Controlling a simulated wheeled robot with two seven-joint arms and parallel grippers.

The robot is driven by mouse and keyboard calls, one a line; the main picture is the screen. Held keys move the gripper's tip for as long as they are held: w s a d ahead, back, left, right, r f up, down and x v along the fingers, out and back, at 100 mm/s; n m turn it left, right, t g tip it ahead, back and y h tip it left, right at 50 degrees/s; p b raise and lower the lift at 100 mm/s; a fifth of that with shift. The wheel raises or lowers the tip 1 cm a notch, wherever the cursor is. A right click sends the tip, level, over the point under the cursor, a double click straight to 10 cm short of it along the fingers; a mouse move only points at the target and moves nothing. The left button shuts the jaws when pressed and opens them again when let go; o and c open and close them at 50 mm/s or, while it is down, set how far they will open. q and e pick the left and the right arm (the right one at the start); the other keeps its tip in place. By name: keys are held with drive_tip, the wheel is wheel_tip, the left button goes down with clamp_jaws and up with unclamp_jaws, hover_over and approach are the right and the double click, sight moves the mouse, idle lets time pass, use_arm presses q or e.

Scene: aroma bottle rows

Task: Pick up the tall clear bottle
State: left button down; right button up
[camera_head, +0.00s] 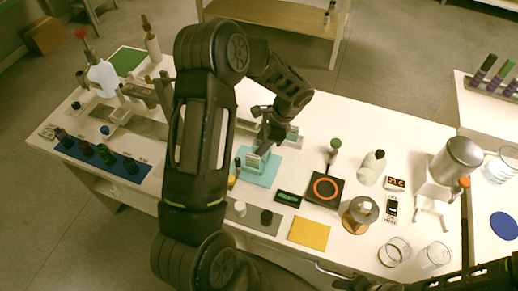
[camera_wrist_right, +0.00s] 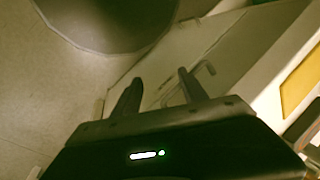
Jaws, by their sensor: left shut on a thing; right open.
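A blue mat (camera_head: 133,174) with several dark bottles lies at left. My left arm hides the table's middle.

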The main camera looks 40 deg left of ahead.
use_arm(q)
wheel_tip(320, 180, up, 10)
drive_tip(key=b, duration=0.1)
drive_tip(key=shift+b, duration=0.35)
idle(0.6)
